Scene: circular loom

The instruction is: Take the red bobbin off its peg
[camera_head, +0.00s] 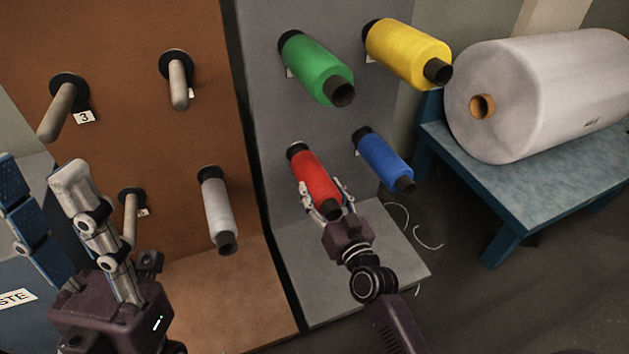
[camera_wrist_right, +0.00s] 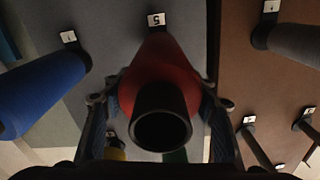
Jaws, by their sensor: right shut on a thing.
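The red bobbin (camera_head: 316,178) is at the lower left of the grey panel, its black core end pointing out and down. My right gripper (camera_head: 323,192) is shut on it near its front end, one finger on each side. In the right wrist view the red bobbin (camera_wrist_right: 165,62) is centred, its open black end facing the camera, between the fingers of the right gripper (camera_wrist_right: 160,105). Its peg is hidden inside it; whether its back end touches the panel is unclear. My left gripper (camera_head: 40,178) is open and empty at the left.
On the grey panel (camera_head: 283,115), a blue bobbin (camera_head: 383,158) hangs close right of the red one, with green (camera_head: 316,66) and yellow (camera_head: 405,52) bobbins above. The brown panel (camera_head: 125,30) holds bare pegs and a grey bobbin (camera_head: 217,208). A large white roll (camera_head: 545,90) lies on a blue table (camera_head: 500,185).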

